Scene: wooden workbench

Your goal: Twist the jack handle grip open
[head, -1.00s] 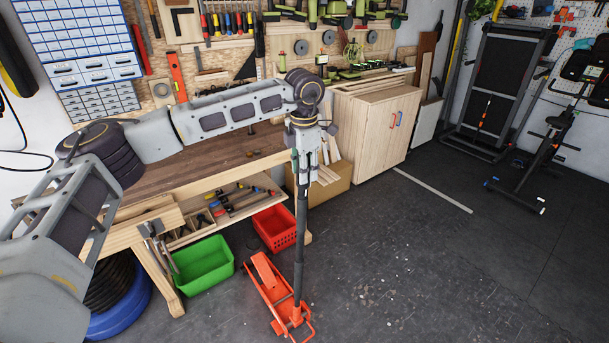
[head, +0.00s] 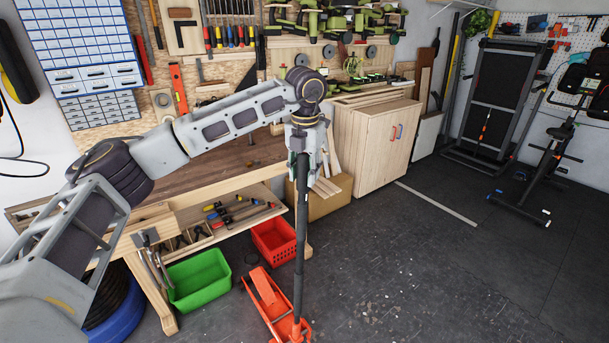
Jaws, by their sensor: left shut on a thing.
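The red floor jack (head: 264,287) stands on the dark floor in front of the workbench, partly cut off by the bottom edge of the head view. Its long black handle (head: 299,245) rises almost upright from the jack. My left gripper (head: 304,157) points down from above and is shut on the grip at the top of the handle. The fingers and wrist hide most of the grip, so its turn angle cannot be told. My right gripper is not in view.
The wooden workbench (head: 177,186) is behind my left arm. A green crate (head: 200,280) and a red basket (head: 274,241) stand left of the handle. A wooden cabinet (head: 372,145) stands behind. The floor to the right is open.

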